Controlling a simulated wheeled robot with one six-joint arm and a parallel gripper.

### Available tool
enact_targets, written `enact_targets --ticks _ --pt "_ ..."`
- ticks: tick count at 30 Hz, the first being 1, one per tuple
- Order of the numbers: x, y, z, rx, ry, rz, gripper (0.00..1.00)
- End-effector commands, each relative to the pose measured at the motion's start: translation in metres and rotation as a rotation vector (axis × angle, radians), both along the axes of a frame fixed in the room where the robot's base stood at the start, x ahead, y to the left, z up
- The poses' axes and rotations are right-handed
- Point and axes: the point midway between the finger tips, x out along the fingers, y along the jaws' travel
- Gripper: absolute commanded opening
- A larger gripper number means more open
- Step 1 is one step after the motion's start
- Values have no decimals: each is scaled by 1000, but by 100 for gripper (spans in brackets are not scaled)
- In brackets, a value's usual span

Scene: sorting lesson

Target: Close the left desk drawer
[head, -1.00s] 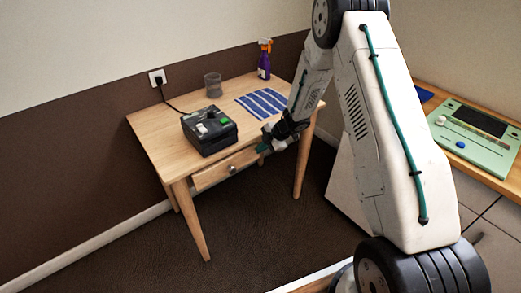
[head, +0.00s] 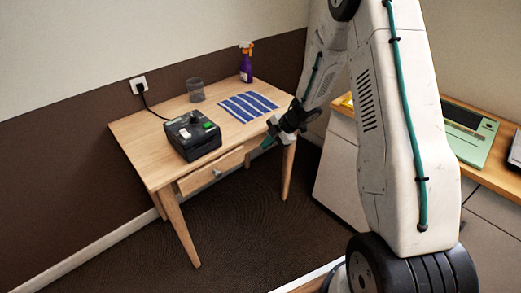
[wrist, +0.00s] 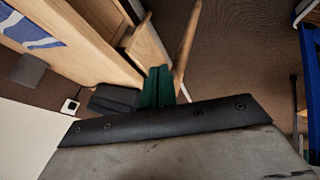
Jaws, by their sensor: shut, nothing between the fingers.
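The wooden desk (head: 135,140) has one drawer visible under its top, with a light front (head: 195,180) and a round grey knob (head: 217,174). The drawer stands out from the desk; its projecting part (wrist: 146,42) shows in the wrist view, with the knob (wrist: 147,16) at its outer side. My gripper (head: 267,144) is at the right of the drawer, near the desk's front edge, apart from the knob. Its green fingers (wrist: 157,87) are together and empty. In the wrist view they lie close to the drawer's end; I cannot tell whether they touch.
A cord runs to a wall socket (head: 138,85). A second bench with a green device (head: 470,135) stands right.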

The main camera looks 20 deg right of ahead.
Motion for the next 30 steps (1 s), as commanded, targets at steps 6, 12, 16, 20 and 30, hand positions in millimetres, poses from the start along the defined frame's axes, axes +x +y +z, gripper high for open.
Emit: enact_targets --ticks 6,12,16,20,30 --pt "-14 6 -11 12 38 13 0" --pt "-62 67 -58 313 277 -281 0" --pt "-83 102 -71 639 521 -679 0" --pt "-93 111 -77 1011 755 -1143 0" --pt "-88 54 -58 1844 996 -1767 0"
